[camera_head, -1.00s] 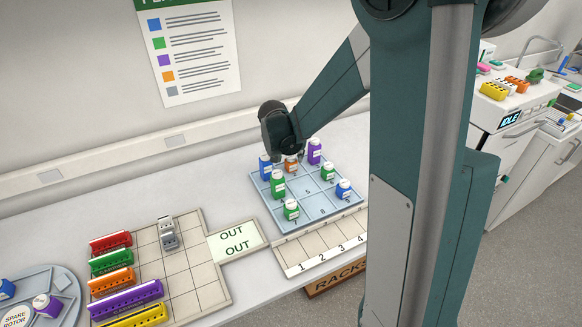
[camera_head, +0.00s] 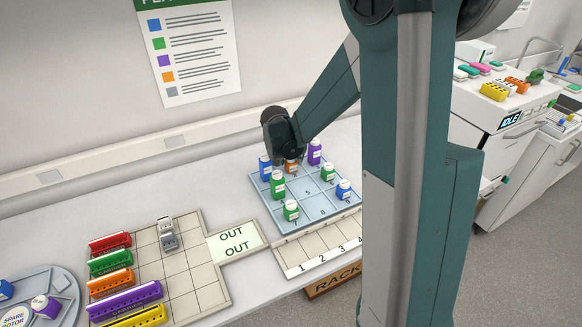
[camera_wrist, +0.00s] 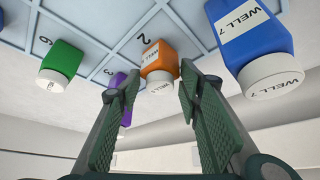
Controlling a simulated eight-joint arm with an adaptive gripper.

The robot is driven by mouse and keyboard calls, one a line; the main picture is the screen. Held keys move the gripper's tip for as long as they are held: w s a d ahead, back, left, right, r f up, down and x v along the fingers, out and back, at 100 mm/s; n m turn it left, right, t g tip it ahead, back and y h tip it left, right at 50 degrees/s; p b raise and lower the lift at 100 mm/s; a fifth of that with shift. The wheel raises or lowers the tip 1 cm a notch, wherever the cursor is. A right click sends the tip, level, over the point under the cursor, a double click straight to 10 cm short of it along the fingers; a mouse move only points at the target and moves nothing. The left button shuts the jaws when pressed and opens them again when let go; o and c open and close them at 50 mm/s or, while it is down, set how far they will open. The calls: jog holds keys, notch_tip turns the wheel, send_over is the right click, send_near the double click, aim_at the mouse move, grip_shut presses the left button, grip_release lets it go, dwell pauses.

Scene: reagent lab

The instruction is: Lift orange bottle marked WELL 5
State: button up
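The orange bottle (camera_head: 291,166) stands on the blue numbered tray (camera_head: 322,208), in its back row. In the wrist view the orange bottle (camera_wrist: 160,59) has a white cap and sits at the square marked 2. Its label starts with WELL; I cannot read the number surely. My gripper (camera_wrist: 159,87) is open, with one green padded finger to either side of the orange bottle's cap and no visible contact. In the head view my wrist is just above and behind this bottle; the fingers are not clear there.
A blue bottle marked WELL 7 (camera_wrist: 247,38) stands close beside it. A purple bottle (camera_wrist: 128,90) is on the other side, partly behind a finger. A green bottle (camera_wrist: 63,61) stands farther off. Other green and blue bottles share the tray. The OUT rack (camera_head: 185,275) is at left.

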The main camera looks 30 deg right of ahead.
jog(key=shift+c, duration=1.3)
jog(key=shift+r, duration=0.1)
jog(key=shift+r+p, duration=0.75)
jog(key=shift+r, duration=4.2)
jog(key=shift+s, duration=0.1)
